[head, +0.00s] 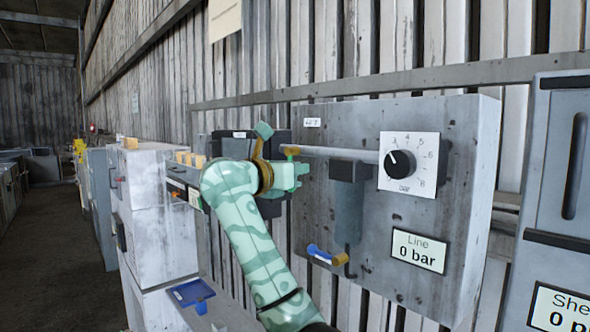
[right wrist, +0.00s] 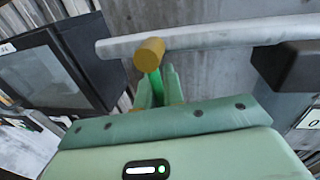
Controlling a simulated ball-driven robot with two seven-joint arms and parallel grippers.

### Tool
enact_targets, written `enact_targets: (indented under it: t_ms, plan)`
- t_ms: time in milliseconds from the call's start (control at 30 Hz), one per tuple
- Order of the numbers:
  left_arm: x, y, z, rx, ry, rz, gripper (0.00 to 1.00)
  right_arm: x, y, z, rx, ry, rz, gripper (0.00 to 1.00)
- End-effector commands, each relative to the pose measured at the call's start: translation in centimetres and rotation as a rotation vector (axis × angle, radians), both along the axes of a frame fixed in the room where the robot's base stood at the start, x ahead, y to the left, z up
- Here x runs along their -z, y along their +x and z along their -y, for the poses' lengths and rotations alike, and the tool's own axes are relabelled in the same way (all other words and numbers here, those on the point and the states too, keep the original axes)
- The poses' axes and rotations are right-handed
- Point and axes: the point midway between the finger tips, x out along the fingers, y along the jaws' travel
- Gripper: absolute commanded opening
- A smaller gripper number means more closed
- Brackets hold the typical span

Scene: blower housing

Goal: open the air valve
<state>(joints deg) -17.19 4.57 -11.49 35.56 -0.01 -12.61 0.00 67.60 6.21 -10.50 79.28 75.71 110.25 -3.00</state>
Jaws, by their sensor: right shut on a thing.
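My right gripper (head: 298,172) is in front of the left part of a grey panel box (head: 440,270), at the left end of a horizontal grey pipe (head: 335,152). It is shut on a green handle (right wrist: 155,85) with a round yellow-brown end (right wrist: 150,48). In the head view only a little of this handle (head: 291,151) shows above the fingers. The pipe also shows in the right wrist view (right wrist: 220,35), just behind the handle's end. A line display (head: 418,249) on the panel reads 0 bar. My left gripper is out of view.
A black knob (head: 400,163) on a white bar scale sits right of the pipe. A blue lever (head: 320,253) with an orange end is lower on the panel. A dark-framed box (right wrist: 50,70) stands left of the gripper. Grey cabinets (head: 150,190) line the left side.

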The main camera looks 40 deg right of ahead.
Motion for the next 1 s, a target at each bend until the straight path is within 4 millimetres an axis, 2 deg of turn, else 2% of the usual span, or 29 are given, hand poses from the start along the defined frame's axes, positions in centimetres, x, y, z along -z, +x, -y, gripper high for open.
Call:
enact_targets:
  t_ms: [600,1000]
  plan:
    - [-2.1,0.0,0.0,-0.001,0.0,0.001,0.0,-0.6,-1.5,0.0,-0.003,-0.032,-0.413,0.0]
    - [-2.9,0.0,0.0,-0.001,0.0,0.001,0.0,-0.8,-2.1,0.1,0.001,-0.046,-0.556,0.0]
